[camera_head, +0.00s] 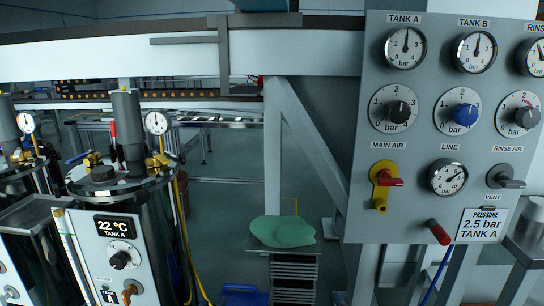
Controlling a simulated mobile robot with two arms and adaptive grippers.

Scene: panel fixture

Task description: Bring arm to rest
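Neither of my grippers shows in the head view, and I can make out no arm of mine for certain. The grey control panel (420,160) stands upright at the right. It bears the TANK A gauge (405,48), the TANK B gauge (475,50), a blue regulator knob (464,114), and a black regulator knob (398,111). A sign (482,225) reads 2.5 bar, TANK A.
A steel tank (135,205) with a 22 °C display (116,226) stands at the lower left, another tank (22,180) beside it. A green cloth-like item (283,231) lies on a stand in the middle. Floor (225,185) shows between them.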

